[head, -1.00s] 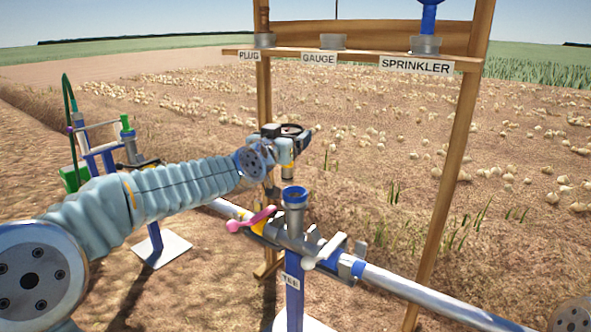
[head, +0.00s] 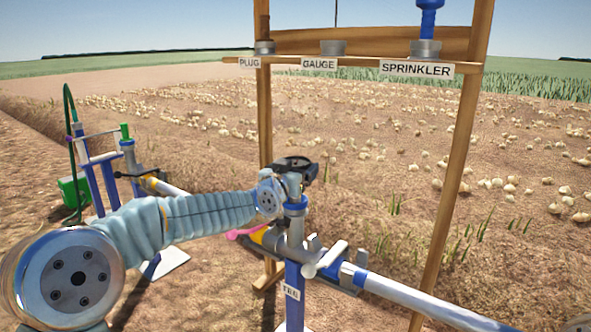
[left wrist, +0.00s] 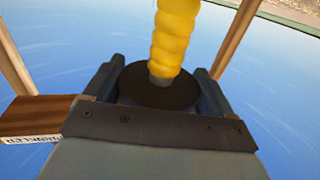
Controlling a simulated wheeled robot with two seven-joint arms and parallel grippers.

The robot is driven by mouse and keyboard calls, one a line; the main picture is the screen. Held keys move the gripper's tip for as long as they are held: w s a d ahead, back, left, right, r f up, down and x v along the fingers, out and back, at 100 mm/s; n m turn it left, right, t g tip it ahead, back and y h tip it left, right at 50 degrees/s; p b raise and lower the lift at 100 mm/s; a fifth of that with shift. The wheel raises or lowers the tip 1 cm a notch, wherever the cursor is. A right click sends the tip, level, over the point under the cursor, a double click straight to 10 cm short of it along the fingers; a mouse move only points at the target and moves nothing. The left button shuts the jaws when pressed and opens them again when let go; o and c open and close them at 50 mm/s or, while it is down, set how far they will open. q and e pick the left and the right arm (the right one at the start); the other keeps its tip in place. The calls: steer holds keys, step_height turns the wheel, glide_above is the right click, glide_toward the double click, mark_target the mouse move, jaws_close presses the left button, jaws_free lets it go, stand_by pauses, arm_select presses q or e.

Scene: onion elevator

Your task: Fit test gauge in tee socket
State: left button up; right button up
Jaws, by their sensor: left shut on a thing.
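My left gripper (head: 299,168) is shut on the test gauge (head: 292,162), a dark round body with a short stem below it. In the left wrist view the gauge (left wrist: 140,84) is a dark disc between the two fingers of my left gripper (left wrist: 158,88), with a yellow ribbed piece crossing it. I cannot tell whether the stem is inside. My right gripper is out of view.
A wooden rack (head: 355,60) stands behind, with cups labelled PLUG, GAUGE and SPRINKLER; the blue sprinkler (head: 428,20) sits in its cup. A blue stand (head: 100,165) is at left.

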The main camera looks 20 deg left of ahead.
arm_select(q)
steer(key=o, duration=1)
steer(key=shift+f, duration=0.1)
steer(key=shift+r+p, duration=0.55)
steer(key=s, duration=0.4)
steer(key=s+a+b, duration=0.1)
steer(key=s, duration=0.7)
steer(key=shift+a+f, duration=0.15)
steer(key=shift+f, duration=0.1)
